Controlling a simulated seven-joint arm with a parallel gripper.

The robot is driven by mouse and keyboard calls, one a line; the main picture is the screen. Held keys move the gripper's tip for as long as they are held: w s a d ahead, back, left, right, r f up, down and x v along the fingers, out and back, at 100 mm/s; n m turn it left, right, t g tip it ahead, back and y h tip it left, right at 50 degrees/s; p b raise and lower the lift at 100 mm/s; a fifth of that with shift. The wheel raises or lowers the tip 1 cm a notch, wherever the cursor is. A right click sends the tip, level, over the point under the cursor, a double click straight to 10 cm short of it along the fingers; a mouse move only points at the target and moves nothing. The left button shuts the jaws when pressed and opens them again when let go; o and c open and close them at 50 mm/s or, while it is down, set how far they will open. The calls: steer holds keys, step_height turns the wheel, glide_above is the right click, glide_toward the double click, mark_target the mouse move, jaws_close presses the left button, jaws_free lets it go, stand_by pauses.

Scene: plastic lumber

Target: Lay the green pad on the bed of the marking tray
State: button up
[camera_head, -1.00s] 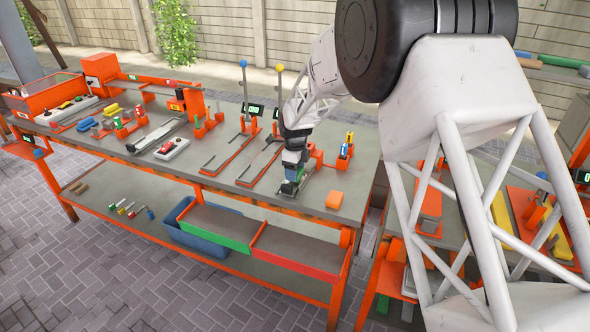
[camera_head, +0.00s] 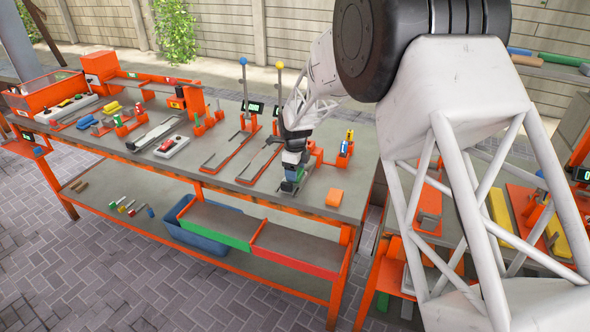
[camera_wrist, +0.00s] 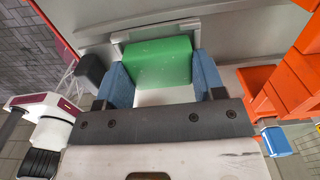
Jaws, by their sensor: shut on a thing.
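The green pad (camera_wrist: 157,62) sits between the two blue fingers of my gripper (camera_wrist: 161,76) in the wrist view. My gripper is shut on it. A pale grey tray with a raised edge (camera_wrist: 119,46), which looks like the marking tray, lies under and just beyond the pad. In the head view my gripper (camera_head: 292,174) points down at the front right of the bench, low over the grey tray (camera_head: 281,190). A little of the green pad (camera_head: 288,187) shows there. I cannot tell whether the pad touches the tray bed.
An orange block (camera_head: 334,196) lies on the bench right of the tray. An orange stand with blue and yellow pieces (camera_head: 344,152) is behind it. Orange-framed tracks with upright rods (camera_head: 232,158) stand to the left. The bench front edge is close, with green and red bins (camera_head: 217,225) below.

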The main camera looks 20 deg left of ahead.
steer(key=shift+f, duration=0.1)
steer(key=o, duration=1)
steer(key=shift+r, duration=3.95)
